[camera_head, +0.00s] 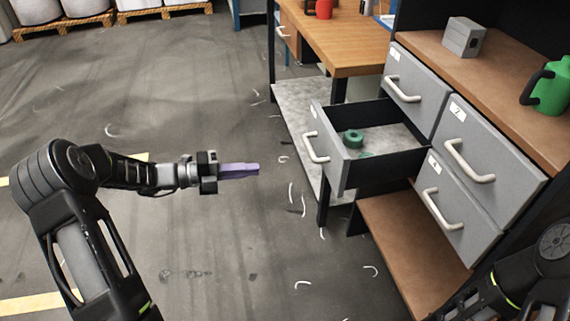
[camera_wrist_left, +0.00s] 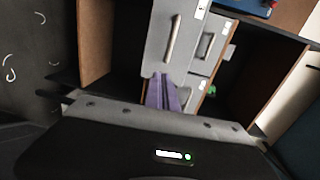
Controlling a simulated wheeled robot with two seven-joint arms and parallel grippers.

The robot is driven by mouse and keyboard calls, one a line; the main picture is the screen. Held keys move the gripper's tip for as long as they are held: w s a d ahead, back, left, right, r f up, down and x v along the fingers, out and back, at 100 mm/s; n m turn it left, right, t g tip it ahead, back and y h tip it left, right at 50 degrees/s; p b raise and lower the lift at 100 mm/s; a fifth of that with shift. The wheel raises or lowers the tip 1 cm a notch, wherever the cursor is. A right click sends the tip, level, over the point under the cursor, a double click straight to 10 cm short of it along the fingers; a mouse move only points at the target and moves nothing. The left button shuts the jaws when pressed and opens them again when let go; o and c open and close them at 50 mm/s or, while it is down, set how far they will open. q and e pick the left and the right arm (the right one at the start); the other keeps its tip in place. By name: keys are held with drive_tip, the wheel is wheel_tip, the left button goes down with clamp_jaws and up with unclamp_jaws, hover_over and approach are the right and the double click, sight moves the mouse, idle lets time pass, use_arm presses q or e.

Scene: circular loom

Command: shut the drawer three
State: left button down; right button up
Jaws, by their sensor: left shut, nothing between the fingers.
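One grey drawer, the lower left of the block and taken to be drawer three, stands pulled out, its front (camera_head: 329,152) facing left with a pale handle (camera_head: 314,147). Its label is too small to read. Inside lies a green round object (camera_head: 353,138). My left gripper (camera_head: 256,170) has purple fingers, shut and empty, pointing right at the drawer front and apart from it across a gap. In the left wrist view a grey drawer front (camera_wrist_left: 165,25) stands beyond the purple fingertips (camera_wrist_left: 163,78). My right gripper is not in view; only part of my right arm shows at bottom right.
Other drawers, upper left (camera_head: 413,88), upper right (camera_head: 490,165) and lower right (camera_head: 455,213), look shut. A grey block (camera_head: 462,37) and green can (camera_head: 551,88) stand on top. A wooden table (camera_head: 345,45) stands behind. The floor (camera_head: 225,250) around my left gripper is open.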

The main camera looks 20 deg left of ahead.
use_arm(q)
approach(313, 161)
drive_tip(key=w+a+f+x, duration=0.1)
drive_tip(key=x, duration=0.5)
drive_tip(key=shift+d+b, duration=0.3)
drive_tip(key=shift+d, duration=0.15)
drive_tip(key=shift+r, duration=0.1)
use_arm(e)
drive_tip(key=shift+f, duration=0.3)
use_arm(q)
drive_tip(key=x, duration=0.5)
drive_tip(key=r+p+x, duration=0.1)
drive_tip(key=x, duration=0.4)
drive_tip(key=r+p+x, duration=0.1)
drive_tip(key=x, duration=0.4)
drive_tip(key=shift+s+d, duration=0.1)
drive_tip(key=shift+d, duration=0.2)
drive_tip(key=x, duration=0.5)
drive_tip(key=r+x, duration=0.1)
drive_tip(key=x, duration=0.2)
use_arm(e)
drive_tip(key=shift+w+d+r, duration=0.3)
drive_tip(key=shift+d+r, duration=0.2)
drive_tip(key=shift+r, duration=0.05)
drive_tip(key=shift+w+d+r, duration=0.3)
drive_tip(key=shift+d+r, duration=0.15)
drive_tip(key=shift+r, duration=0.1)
use_arm(q)
drive_tip(key=shift+r, duration=0.15)
